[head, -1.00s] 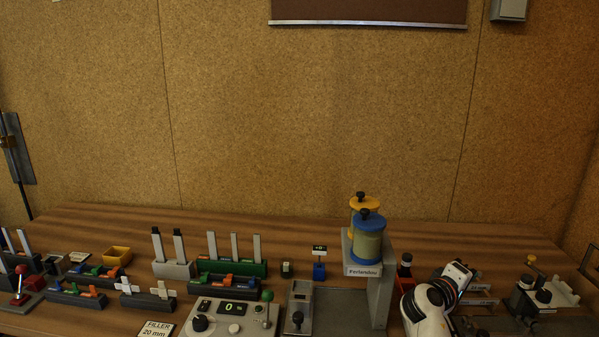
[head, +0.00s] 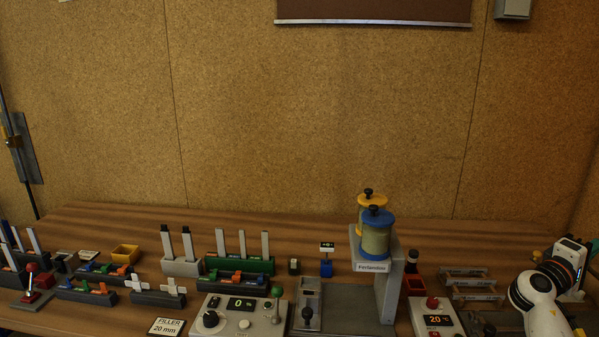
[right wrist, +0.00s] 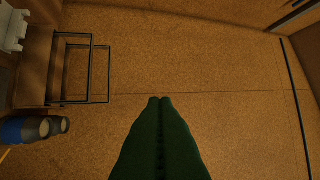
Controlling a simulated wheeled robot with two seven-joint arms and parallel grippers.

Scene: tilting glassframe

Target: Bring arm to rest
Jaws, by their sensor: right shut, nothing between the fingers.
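My right arm (head: 543,297), white with black joints, stands at the far right of the bench in the head view; its fingertips cannot be made out there. In the right wrist view my right gripper (right wrist: 160,102) has its dark green fingers pressed together with nothing between them. They point toward the cork wall (right wrist: 200,60), with no object touching them. My left gripper and arm are not in view.
The stand with yellow and blue canisters (head: 376,235) rises left of my right arm. A box with a 20 °C display (head: 437,320) and labelled racks (head: 465,272) lie between. A dark frame (right wrist: 80,70) shows in the wrist view.

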